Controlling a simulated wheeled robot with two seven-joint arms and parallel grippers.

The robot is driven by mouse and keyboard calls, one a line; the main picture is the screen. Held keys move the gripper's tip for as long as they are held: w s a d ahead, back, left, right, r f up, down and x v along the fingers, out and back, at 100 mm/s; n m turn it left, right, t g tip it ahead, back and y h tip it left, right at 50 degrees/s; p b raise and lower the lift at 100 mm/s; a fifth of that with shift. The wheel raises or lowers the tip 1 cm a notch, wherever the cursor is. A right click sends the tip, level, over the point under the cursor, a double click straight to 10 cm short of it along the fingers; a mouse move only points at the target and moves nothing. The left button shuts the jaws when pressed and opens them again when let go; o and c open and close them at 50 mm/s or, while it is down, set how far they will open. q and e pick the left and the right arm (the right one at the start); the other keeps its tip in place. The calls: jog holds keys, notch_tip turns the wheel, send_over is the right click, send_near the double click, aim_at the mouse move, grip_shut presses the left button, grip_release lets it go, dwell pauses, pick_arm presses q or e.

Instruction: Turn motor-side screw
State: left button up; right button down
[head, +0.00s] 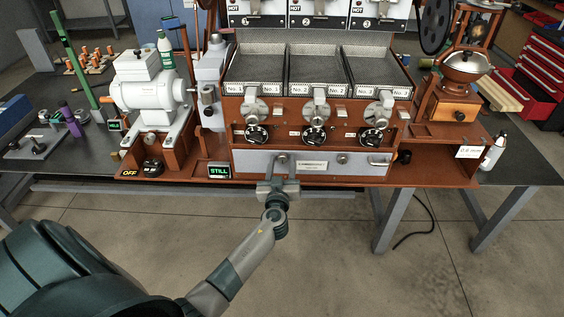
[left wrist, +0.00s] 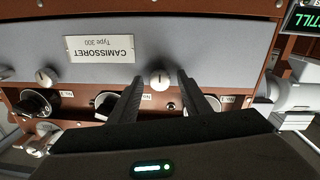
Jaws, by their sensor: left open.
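The grey front panel (head: 250,162) of the roaster carries two round screw heads. The motor-side screw (head: 282,158) is the left one in the head view, nearer the white motor (head: 150,92). In the left wrist view, which is upside down, this screw (left wrist: 160,76) shows as a pale slotted knob. My left gripper (head: 280,180) is just in front of the panel. It is open, with one finger on each side of the screw (left wrist: 160,88) and gaps visible. Whether the fingers reach past its head is unclear. My right gripper is not in view.
The other screw (head: 342,158) is right of the nameplate (head: 313,165). Black knobs (head: 316,134) sit above the panel. A green "STILL" display (head: 219,170) and an "OFF" switch (head: 152,166) are to the left. The floor before the table is free.

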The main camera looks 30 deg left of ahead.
pick_arm(q)
jog(key=c, duration=1)
jog(key=shift+c, duration=0.2)
